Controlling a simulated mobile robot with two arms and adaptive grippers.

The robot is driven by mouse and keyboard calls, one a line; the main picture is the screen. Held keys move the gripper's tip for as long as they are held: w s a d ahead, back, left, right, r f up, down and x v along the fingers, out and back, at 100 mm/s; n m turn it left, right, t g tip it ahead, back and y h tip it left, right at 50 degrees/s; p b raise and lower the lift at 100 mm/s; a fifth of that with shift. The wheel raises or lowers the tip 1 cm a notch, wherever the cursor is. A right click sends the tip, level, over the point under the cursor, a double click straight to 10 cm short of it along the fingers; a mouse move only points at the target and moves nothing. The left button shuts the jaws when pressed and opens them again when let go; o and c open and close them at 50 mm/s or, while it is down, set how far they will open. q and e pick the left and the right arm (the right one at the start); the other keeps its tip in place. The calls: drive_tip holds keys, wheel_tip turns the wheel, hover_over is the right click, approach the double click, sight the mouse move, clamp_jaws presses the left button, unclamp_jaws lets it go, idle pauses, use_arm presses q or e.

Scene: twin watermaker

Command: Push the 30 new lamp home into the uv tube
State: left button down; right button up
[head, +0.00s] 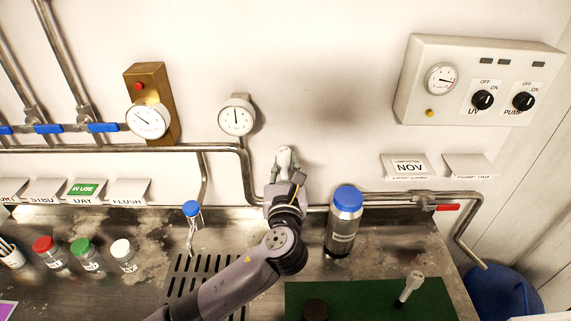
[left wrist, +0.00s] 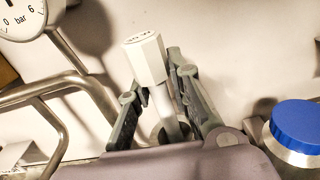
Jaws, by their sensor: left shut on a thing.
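The lamp with a white hexagonal cap (left wrist: 146,58) is between the fingers of my left gripper (left wrist: 160,100) in the left wrist view. Its pale stem runs down between the fingers toward a rounded metal part, probably the uv tube (left wrist: 163,132). My gripper body hides the lower end, so I cannot tell how deep the stem sits. In the head view my left gripper (head: 285,165) is shut on the lamp in front of the back wall, above the counter's rear edge. The uv tube is hidden behind my arm there. My right gripper is not in view.
A steel bottle with a blue cap (head: 343,222) stands just right of my arm. A white-capped rod (head: 410,287) lies on the green mat (head: 375,300). Pipes (head: 225,146) and a gauge (head: 237,117) are close behind.

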sight(285, 182)
use_arm(q)
drive_tip(key=shift+f+b, duration=1.1)
drive_tip(key=shift+f, duration=0.95)
drive_tip(key=c, duration=1.4)
unclamp_jaws()
drive_tip(key=shift+s+a+f, duration=0.1)
drive_tip(key=shift+a, duration=0.05)
drive_tip(key=shift+s+f, duration=0.1)
drive_tip(key=shift+s+d+f, duration=0.1)
drive_tip(key=shift+s+d, duration=0.15)
drive_tip(key=shift+s, duration=0.2)
drive_tip(key=s, duration=1.1)
drive_tip(key=shift+a+r, duration=0.35)
drive_tip(key=shift+r, duration=0.1)
drive_tip(key=shift+f, duration=0.1)
